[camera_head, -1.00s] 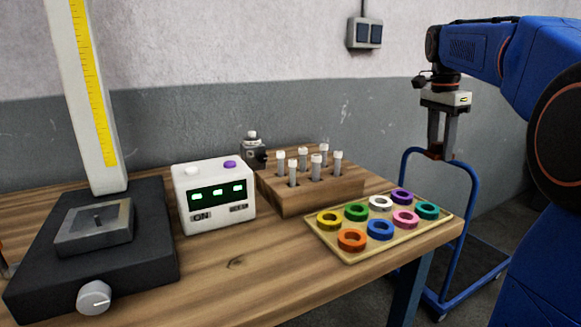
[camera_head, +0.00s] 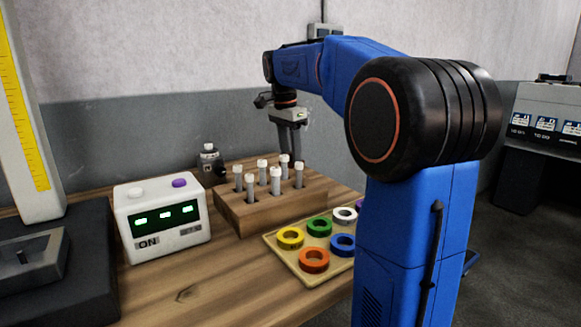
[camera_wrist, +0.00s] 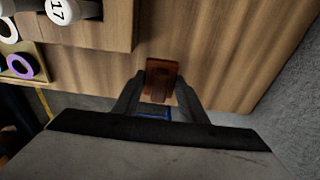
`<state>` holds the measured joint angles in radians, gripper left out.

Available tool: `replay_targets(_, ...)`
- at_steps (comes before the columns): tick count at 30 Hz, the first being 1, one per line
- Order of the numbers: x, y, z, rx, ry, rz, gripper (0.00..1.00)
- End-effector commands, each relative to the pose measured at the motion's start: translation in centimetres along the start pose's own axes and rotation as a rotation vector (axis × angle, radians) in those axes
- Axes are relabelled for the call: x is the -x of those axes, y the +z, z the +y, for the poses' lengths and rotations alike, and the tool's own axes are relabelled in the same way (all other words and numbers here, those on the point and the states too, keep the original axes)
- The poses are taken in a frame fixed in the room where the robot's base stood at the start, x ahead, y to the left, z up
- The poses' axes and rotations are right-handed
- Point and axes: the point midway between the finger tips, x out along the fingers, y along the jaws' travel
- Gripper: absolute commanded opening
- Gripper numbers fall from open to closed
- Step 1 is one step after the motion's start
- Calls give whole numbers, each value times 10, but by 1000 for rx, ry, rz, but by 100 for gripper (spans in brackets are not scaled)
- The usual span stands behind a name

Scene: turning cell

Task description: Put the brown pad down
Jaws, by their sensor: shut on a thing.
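The brown pad (camera_wrist: 162,70) shows in the wrist view between the fingertips of my gripper (camera_wrist: 160,84), which is shut on it. The wood grain of the bench (camera_wrist: 215,45) lies beyond the pad; I cannot tell the gap between them. In the head view my gripper (camera_head: 290,145) points down behind the wooden block (camera_head: 290,212) with its white-capped pins, near the wall. The pad is hidden in the head view, behind the block and pins.
The ring tray (camera_head: 285,258) sits at the bench's front right, partly hidden by my arm. A white display box (camera_head: 165,245) and a small grey device (camera_head: 209,165) stand left of the block. Bare wood beside the block shows in the wrist view.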

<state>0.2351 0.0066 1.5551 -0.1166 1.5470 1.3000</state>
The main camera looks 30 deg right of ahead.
Motion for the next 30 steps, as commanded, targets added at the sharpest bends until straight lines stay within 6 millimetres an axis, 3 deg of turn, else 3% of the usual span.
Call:
replay_targets(8,-34,4,0,1,1,0,14)
replay_targets(28,-46,6,1,1,5,-2,14)
replay_targets(29,-46,6,1,1,6,-2,45)
replay_targets(30,-47,6,1,1,8,-2,55)
